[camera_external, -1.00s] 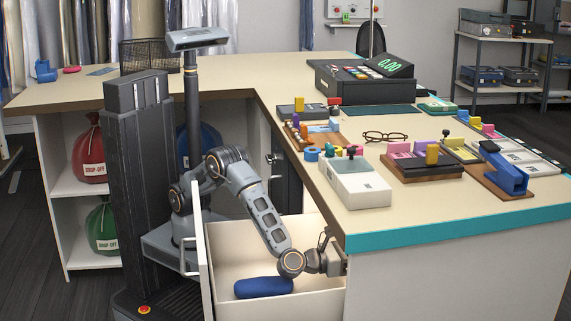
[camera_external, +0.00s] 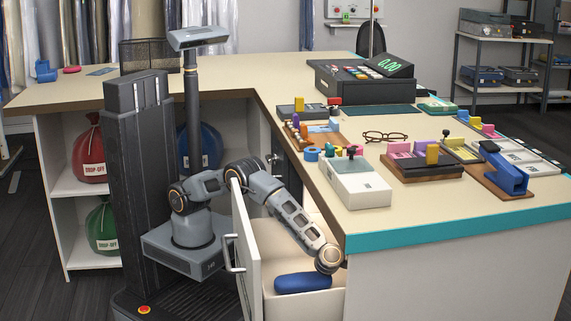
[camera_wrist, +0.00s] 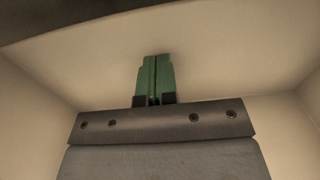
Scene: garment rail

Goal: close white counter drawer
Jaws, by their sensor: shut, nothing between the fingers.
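The white counter drawer (camera_external: 247,262) stands partly open in the external view, pulled out to the left from the counter. A blue rounded item (camera_external: 303,283) lies inside it. My arm reaches over the drawer front and down into the drawer. My gripper is hidden in the external view behind the counter's corner and side panel. In the wrist view my gripper (camera_wrist: 155,82) shows green fingertips pressed together, with nothing between them. Pale drawer or cabinet walls surround it there. Whether the fingers touch a wall, I cannot tell.
The counter top (camera_external: 330,220) with its teal edge overhangs the drawer close to my forearm. A white box (camera_external: 357,185) stands on it near that edge. Drop-off bags (camera_external: 90,155) sit on shelves at the left.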

